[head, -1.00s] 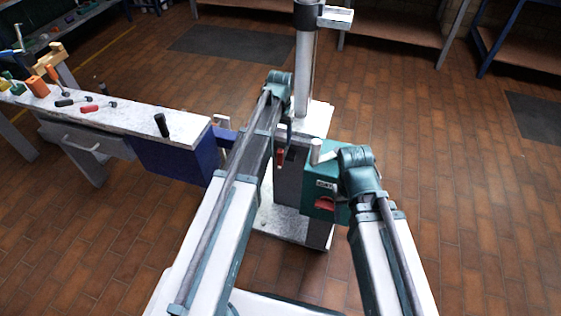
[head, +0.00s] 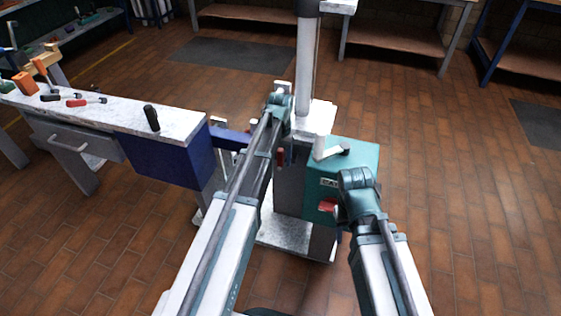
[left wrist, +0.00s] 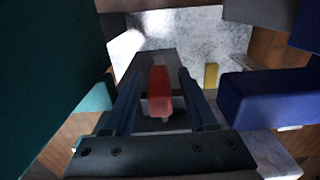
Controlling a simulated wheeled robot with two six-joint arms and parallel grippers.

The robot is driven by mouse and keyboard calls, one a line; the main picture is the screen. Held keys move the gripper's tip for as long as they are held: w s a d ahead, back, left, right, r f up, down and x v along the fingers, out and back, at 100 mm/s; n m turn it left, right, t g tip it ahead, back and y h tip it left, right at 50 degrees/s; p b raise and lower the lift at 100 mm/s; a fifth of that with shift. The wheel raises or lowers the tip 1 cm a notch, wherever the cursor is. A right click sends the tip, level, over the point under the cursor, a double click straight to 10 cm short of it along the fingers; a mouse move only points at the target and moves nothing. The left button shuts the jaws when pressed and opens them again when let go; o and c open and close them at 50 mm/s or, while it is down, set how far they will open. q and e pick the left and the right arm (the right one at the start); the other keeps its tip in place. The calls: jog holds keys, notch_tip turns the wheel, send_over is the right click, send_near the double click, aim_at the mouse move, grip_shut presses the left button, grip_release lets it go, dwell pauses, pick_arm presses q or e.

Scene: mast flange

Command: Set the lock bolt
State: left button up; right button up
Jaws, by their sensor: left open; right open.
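A small red-handled piece (head: 281,158), which may be the lock bolt, is on the grey post beside the teal box (head: 360,157). In the left wrist view the red piece (left wrist: 160,92) lies between the two fingers of my left gripper (left wrist: 160,76), with a gap on each side. That gripper is open; in the head view it is mostly hidden behind my own left arm (head: 281,128). My right gripper (head: 341,212) is at the front of the teal box near a red knob (head: 327,205); its fingers are largely hidden by its wrist.
A white upright mast (head: 305,65) rises behind the post. A blue arm (head: 231,138) joins the left bench (head: 105,110), which carries tools and a black handle (head: 151,117). Floor at the right is clear.

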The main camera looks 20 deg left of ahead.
pick_arm(q)
grip_shut()
dwell(1.4)
